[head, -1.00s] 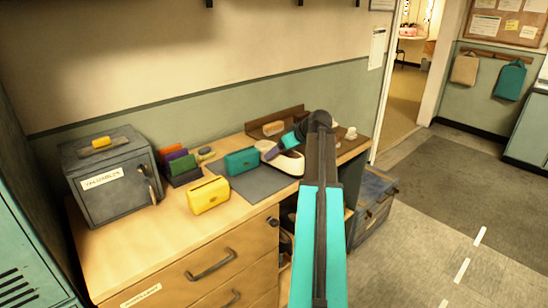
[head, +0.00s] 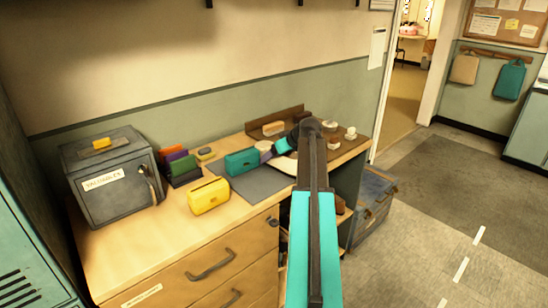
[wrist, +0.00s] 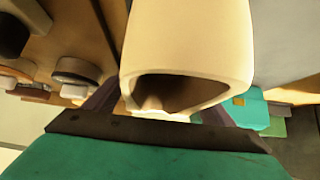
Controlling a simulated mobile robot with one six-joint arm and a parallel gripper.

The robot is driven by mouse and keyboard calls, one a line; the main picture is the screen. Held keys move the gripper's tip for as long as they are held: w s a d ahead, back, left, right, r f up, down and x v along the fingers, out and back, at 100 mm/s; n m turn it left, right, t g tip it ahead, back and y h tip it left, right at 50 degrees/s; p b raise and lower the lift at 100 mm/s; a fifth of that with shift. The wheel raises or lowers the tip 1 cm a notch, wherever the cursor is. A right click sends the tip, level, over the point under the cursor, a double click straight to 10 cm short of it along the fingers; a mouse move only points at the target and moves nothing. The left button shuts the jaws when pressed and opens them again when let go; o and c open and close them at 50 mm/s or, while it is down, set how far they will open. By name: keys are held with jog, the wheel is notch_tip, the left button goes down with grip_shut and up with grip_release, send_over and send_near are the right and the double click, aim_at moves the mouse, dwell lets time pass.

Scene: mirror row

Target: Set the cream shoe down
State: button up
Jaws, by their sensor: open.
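The cream shoe (head: 283,165) sits at the right end of the dark grey mat (head: 245,184) on the wooden counter, partly hidden behind my arm. In the wrist view the shoe (wrist: 190,40) fills the top middle, its hollow opening toward my gripper. My gripper (head: 270,149) is over the counter at the shoe. Its jaws are open, with a dark finger showing at either side of the shoe's near end. The fingertips are hidden, so I cannot tell whether they touch it.
A teal purse (head: 242,162) stands left of the shoe, a yellow purse (head: 209,196) nearer the front. A grey safe (head: 108,179) is at the left. A brown rack (head: 290,120) is behind, and small round items (head: 350,133) stand at the right. The mat's middle is clear.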

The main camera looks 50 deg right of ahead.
jog(key=shift+c, duration=0.6)
jog(key=c, duration=1.1)
jog(key=shift+r, duration=0.15)
notch_tip(320, 180, up, 10)
jog(key=shift+b, duration=0.45)
